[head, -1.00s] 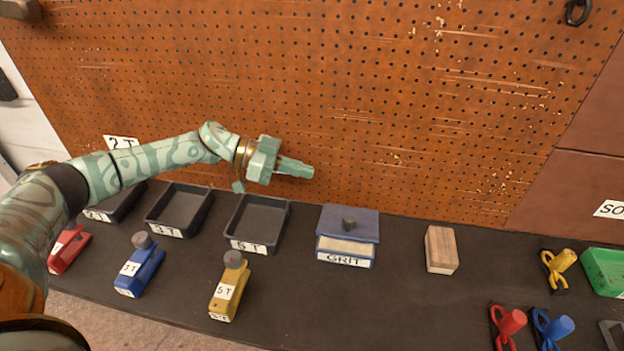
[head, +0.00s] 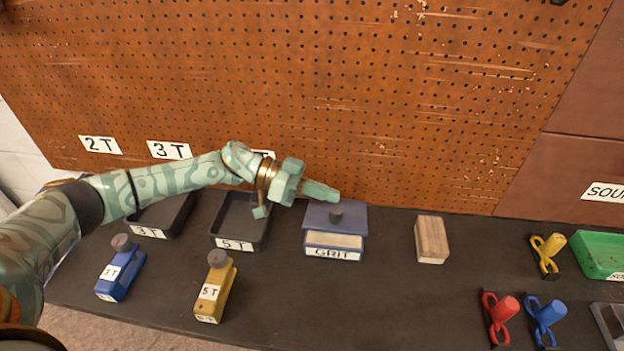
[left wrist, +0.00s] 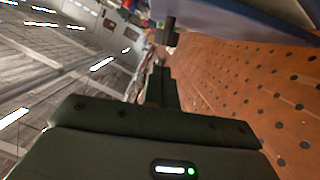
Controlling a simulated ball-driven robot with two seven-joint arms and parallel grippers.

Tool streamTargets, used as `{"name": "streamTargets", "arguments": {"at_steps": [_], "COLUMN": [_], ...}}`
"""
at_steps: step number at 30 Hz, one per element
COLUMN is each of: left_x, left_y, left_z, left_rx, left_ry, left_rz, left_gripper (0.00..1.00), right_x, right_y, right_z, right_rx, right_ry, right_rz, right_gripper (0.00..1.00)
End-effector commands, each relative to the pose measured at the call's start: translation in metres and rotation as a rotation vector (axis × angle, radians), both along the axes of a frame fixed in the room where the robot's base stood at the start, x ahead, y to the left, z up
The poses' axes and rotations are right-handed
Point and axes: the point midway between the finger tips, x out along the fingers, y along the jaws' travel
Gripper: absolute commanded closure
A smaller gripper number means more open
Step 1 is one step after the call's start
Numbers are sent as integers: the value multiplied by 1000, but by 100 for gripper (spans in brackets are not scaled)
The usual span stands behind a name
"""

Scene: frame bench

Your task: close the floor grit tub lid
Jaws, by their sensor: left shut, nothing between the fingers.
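The grit tub (head: 333,253) stands on the dark bench, with a white GRIT label on its front. Its blue lid (head: 354,219) with a dark knob sits slid back toward the pegboard, and a pale strip of grit shows at the front. My left gripper (head: 334,194) is shut and empty, at the back edge of the lid in the head view, behind the knob. In the left wrist view the shut fingers (left wrist: 160,78) point toward the dark knob (left wrist: 170,36), with the blue lid beside it. I cannot tell whether they touch the lid. My right gripper is not in view.
The pegboard (head: 420,110) rises close behind my gripper. A black 5 T tray (head: 240,244) stands left of the tub and a wooden block (head: 431,240) right of it. Bench in front of the tub is clear.

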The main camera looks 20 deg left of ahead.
Motion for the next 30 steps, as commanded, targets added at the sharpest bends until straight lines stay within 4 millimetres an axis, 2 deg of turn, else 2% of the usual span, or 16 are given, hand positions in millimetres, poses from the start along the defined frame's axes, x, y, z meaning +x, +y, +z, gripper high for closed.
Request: {"name": "streamTargets", "arguments": {"at_steps": [1, 5, 16, 20, 24, 30], "left_x": [-1, -5, -6, -11, -21, -23], "left_y": [-1, -1, -1, -3, -6, -6], "left_z": [-8, -16, -17, -18, -29, -39], "left_rx": [-2, -1, -1, 13, 32, 32], "left_ry": [2, 0, -3, -53, -118, -116], "left_rz": [0, 0, 1, 0, 1, 0], "left_gripper": [100, 100, 100, 100, 100, 100], "right_x": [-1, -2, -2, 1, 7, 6], "right_y": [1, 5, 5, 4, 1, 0], "right_z": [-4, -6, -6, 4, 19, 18], "right_rx": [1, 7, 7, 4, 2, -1], "right_ry": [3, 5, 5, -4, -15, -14], "right_rz": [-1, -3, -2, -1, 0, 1], "right_gripper": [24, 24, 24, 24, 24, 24]}}
